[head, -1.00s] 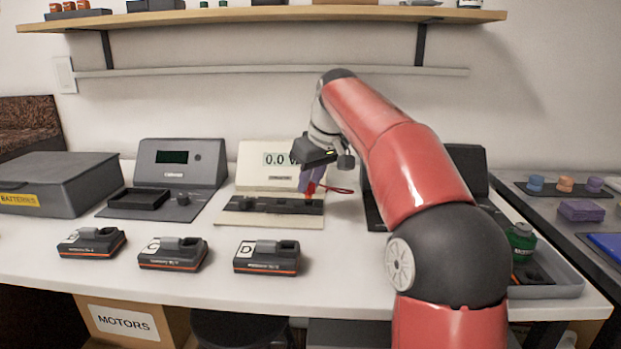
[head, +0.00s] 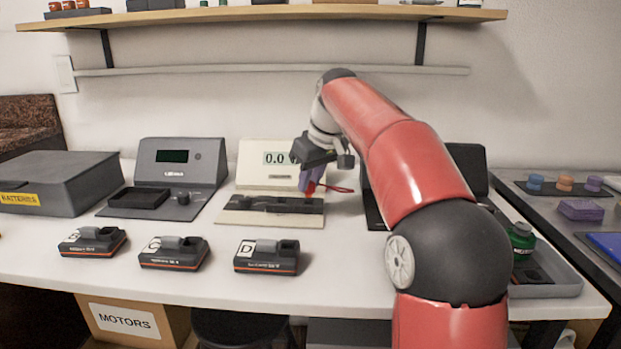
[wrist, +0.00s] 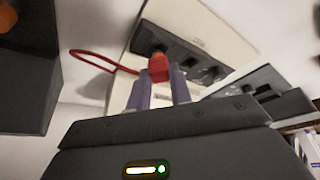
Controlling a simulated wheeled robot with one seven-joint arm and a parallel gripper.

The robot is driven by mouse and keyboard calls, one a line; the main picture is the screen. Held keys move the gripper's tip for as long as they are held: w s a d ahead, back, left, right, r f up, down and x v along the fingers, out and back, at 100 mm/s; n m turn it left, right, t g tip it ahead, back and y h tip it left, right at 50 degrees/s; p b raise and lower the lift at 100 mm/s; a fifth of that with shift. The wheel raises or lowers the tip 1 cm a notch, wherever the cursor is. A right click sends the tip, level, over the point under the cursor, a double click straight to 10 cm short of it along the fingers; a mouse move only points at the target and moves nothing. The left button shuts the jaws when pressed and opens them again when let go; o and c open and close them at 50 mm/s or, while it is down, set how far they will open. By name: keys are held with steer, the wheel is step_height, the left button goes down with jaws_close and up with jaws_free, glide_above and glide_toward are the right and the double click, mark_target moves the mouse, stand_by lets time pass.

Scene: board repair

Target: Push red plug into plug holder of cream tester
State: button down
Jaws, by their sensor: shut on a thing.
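The cream tester (head: 266,170) stands at the middle back of the bench, its display reading about 0.0. A dark strip (head: 275,204) with holders lies on its cream base. My gripper (head: 312,177) is above the right end of that strip, its purple fingers shut on the red plug (head: 312,188). In the wrist view the red plug (wrist: 158,68) sits between the fingertips, with a red cable loop (wrist: 100,60) running off left. The dark holder strip (wrist: 185,58) lies just beyond the plug. An orange-brown part shows beside the plug. I cannot tell whether the plug touches a holder.
A dark grey tester (head: 180,165) stands left of the cream one, and another dark unit (head: 468,165) is partly behind my arm. Several lettered battery packs (head: 265,257) line the front. A grey batteries box (head: 60,180) is at left. A grey tray (head: 570,285) is at right.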

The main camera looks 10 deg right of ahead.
steer(key=shift+f+b, duration=0.4)
steer(key=shift+f, duration=0.65)
stand_by(1.4)
steer(key=c, duration=0.9)
jaws_free()
steer(key=shift+r+p, duration=0.35)
steer(key=shift+r+p, duration=0.35)
steer(key=shift+p, duration=0.05)
steer(key=shift+r+p, duration=0.9)
steer(key=shift+p, duration=0.1)
